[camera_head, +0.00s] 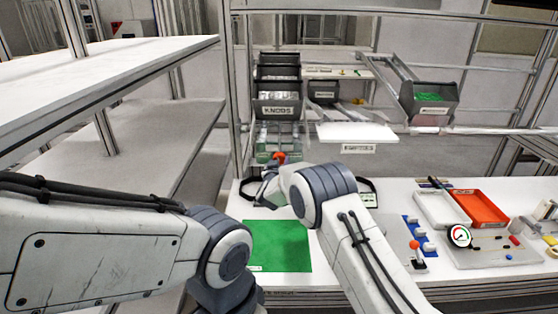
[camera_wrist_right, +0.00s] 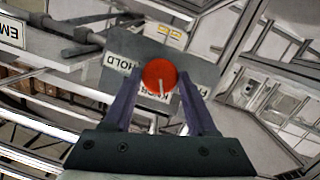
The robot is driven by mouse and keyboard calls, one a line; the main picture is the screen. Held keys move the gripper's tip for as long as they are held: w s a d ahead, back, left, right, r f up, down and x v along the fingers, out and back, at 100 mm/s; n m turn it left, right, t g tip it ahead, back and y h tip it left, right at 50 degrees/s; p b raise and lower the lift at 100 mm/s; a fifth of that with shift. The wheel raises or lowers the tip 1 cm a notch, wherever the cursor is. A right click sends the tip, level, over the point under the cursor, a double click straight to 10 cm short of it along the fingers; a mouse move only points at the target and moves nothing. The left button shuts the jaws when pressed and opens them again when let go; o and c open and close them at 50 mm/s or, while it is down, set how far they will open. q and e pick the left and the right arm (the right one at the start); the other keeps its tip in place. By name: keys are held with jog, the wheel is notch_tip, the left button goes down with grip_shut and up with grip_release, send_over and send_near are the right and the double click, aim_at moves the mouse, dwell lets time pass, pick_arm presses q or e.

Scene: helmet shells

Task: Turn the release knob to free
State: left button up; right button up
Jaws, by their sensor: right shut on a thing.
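The red release knob (camera_wrist_right: 158,73) sits on a grey plate (camera_wrist_right: 200,72) in the right wrist view, with a white pointer line toward the bottom of that picture. "HOLD" is lettered on the plate's left; lettering on the right is partly hidden by a finger. My right gripper (camera_wrist_right: 160,88) has its two fingers on either side of the knob and is shut on it.
A green mat (camera_head: 278,246) lies on the white bench. A white tray (camera_head: 428,222), a red tray (camera_head: 480,208), a gauge (camera_head: 459,236) and a red-topped lever (camera_head: 414,245) stand to the right. Grey bins (camera_head: 278,104) are racked behind. A white shelf (camera_head: 120,70) is at left.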

jog(key=shift+a+n+h+p, duration=0.1)
jog(key=shift+n+h+p, duration=0.4)
jog(key=shift+n+h, duration=0.45)
jog(key=shift+n, duration=0.35)
jog(key=o, duration=1.3)
jog(key=shift+o, duration=0.2)
jog(key=f+b+v, duration=0.1)
jog(key=b+v, duration=0.1)
jog(key=v, duration=0.8)
jog(key=shift+s+r, duration=0.25)
jog(key=shift+r, duration=0.15)
